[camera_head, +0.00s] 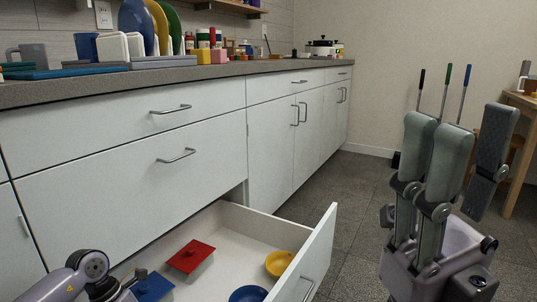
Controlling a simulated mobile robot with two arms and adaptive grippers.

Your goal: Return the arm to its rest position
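My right gripper (468,145) stands large at the right side with its grey padded fingers pointing up. A clear gap shows between the two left fingers and the right one, and nothing is held there. It is apart from the open drawer (318,250). My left arm (75,278) comes in at the bottom left corner, low in front of the cabinet and by the drawer. Its dark end part is cut off by the lower edge, so the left fingers cannot be made out.
The drawer holds a red lidded dish (191,256), a yellow bowl (279,263), a blue bowl (248,294) and a blue item (153,287). The counter (150,77) carries dishes and jars. A wooden table (522,100) stands far right. Grey floor (345,195) lies clear between.

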